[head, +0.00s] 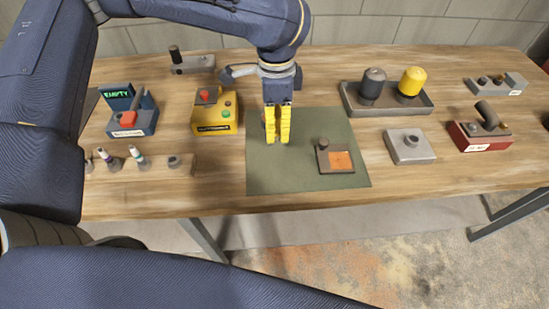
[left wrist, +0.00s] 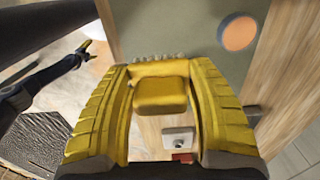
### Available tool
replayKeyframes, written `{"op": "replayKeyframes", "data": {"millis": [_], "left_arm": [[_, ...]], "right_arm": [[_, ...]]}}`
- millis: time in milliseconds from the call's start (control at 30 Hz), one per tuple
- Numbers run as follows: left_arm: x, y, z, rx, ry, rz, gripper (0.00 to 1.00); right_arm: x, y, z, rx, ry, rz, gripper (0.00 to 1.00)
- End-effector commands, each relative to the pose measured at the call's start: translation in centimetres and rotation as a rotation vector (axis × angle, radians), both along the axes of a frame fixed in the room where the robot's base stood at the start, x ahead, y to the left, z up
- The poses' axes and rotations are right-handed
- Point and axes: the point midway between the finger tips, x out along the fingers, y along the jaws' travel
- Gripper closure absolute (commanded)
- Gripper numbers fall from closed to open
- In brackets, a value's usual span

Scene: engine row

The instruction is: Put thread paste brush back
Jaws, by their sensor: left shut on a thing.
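My left gripper (head: 277,126) points down above the green mat (head: 290,178), with its yellow fingers close together. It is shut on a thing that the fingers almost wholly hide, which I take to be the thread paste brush. In the left wrist view, a yellow block shows between the fingers (left wrist: 160,105); I cannot tell whether it is part of the gripper. A wooden rack (head: 150,167) at the left front holds several small pieces with white and coloured tops, and a dark socket at its right end. My right gripper (left wrist: 85,48) shows small in the left wrist view; its jaw state is unclear.
A dark tray with an orange square (head: 340,160) lies on the mat. An orange disc (left wrist: 239,33) shows there too. A yellow button box (head: 214,120) stands left, a grey block (head: 409,147) and red box (head: 480,137) right. A tray (head: 388,107) holds black and yellow cylinders behind.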

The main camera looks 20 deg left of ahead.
Motion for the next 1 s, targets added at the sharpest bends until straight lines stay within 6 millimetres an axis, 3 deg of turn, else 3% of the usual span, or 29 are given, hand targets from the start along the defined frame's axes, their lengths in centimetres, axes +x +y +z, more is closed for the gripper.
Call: {"op": "replayKeyframes", "data": {"millis": [100,400,1000], "left_arm": [[-0.1,0.0,-2.6,-0.001,0.004,-0.001,0.75],[-0.1,0.0,-8.1,-0.001,0.004,0.0,0.75],[0.0,0.0,-12.9,-0.001,0.001,0.0,0.75]], "right_arm": [[0.1,0.0,0.0,0.0,-0.001,0.0,0.17],[0.7,0.0,0.0,0.001,-0.008,0.0,0.17],[0.7,0.0,0.0,0.001,-0.008,0.0,0.17]]}}
